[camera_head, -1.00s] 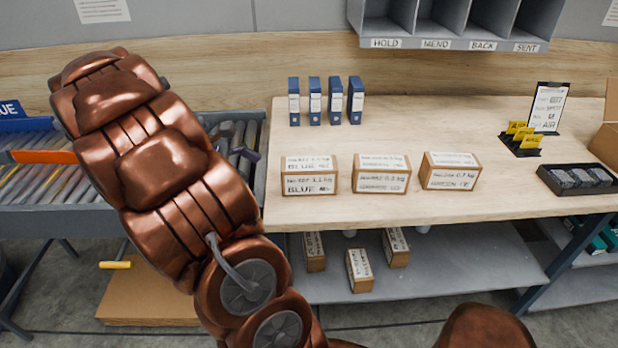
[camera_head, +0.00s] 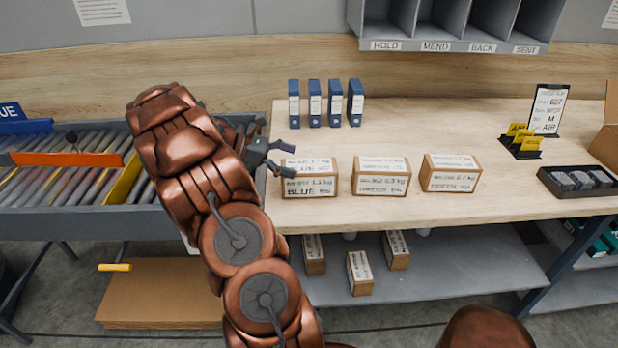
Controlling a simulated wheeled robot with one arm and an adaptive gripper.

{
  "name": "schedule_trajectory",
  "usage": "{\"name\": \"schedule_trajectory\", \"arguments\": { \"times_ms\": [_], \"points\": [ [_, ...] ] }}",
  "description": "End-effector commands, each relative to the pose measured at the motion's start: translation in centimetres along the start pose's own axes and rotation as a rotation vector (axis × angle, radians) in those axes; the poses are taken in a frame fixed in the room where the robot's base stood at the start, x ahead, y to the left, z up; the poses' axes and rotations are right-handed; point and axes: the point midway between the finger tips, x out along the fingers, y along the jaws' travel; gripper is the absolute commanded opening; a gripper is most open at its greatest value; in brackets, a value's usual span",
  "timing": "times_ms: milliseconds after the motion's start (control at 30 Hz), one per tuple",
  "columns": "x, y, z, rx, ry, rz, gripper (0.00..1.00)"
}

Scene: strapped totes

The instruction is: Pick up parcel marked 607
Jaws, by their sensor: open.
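Three brown parcels with white labels stand in a row on the wooden bench. The left parcel (camera_head: 310,184) reads BLUE and 1.1 kg; its small number looks like 607 but is not sharp. The middle parcel (camera_head: 381,177) and the right parcel (camera_head: 450,173) read GREEN. My gripper (camera_head: 287,160) is open and empty at the upper left corner of the left parcel, its fingers pointing right. One finger overlaps that parcel's top edge in the picture; I cannot tell whether they touch.
Blue binders (camera_head: 326,103) stand behind the parcels. A card (camera_head: 547,109) reading 607, yellow tags (camera_head: 523,139) and a black tray (camera_head: 578,180) are at right. Small parcels (camera_head: 359,272) lie on the lower shelf (camera_head: 440,275). A roller conveyor (camera_head: 85,222) adjoins the bench at left.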

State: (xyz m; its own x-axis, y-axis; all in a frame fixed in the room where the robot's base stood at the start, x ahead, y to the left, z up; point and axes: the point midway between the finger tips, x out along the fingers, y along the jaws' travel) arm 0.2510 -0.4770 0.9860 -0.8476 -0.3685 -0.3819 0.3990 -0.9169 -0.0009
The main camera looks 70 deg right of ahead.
Motion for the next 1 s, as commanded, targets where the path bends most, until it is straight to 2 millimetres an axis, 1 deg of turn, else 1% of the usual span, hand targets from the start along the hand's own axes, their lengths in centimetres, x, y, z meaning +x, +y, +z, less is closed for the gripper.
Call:
{"name": "schedule_trajectory", "arguments": {
  "times_ms": [167, 300, 400, 500, 667, 1000],
  "points": [
    [1.6, -0.1, 0.1, 0.000, -0.001, -0.003, 1.00],
    [3.6, -0.1, 0.0, -0.002, -0.002, -0.003, 1.00],
    [4.7, -0.1, -0.1, 0.000, -0.001, -0.003, 1.00],
    [5.0, -0.1, -0.2, 0.001, 0.000, -0.002, 1.00],
    [5.0, 0.0, -0.2, 0.001, 0.000, -0.001, 1.00],
    [5.0, 0.0, -0.2, 0.001, 0.001, 0.000, 0.65]
  ]
}}
